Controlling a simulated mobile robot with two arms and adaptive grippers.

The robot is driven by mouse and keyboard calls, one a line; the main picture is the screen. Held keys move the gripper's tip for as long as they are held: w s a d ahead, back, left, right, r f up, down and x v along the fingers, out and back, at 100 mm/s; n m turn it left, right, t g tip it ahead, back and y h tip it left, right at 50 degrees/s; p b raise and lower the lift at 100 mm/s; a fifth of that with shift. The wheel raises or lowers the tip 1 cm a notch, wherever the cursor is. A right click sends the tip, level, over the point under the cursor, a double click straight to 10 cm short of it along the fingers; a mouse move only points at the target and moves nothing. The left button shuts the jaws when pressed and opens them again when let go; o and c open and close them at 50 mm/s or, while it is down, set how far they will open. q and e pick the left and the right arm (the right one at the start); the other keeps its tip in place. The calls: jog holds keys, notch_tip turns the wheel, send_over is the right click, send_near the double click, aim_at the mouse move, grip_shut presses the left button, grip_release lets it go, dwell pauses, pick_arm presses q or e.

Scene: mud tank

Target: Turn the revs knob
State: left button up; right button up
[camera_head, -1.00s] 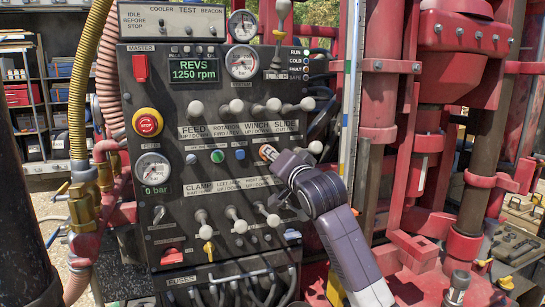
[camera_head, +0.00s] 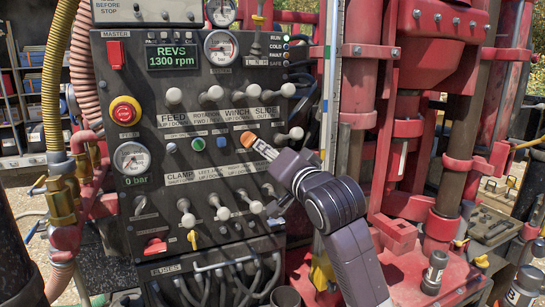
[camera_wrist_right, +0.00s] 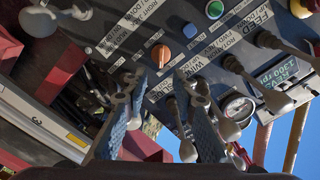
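An orange knob (camera_head: 248,139) sits on the dark control panel (camera_head: 222,180), left of my right gripper (camera_head: 264,149). It also shows in the right wrist view (camera_wrist_right: 190,30), above and beyond the fingertips. In that view my right gripper (camera_wrist_right: 160,80) is open, with a wide gap between its two fingers and nothing between them. The knob is apart from the fingers there. The green REVS display (camera_head: 172,57) at the panel's top reads 1300 rpm; it also shows tilted in the wrist view (camera_wrist_right: 283,70). My left gripper is not in view.
Levers (camera_head: 224,213) stick out below the knob, and a row of white-knobbed levers (camera_head: 230,95) lies above it. A red emergency stop (camera_head: 125,110) and a gauge (camera_head: 131,158) are at left. Red machinery (camera_head: 400,130) stands close at right.

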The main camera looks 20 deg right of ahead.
jog(key=shift+s, duration=1.2)
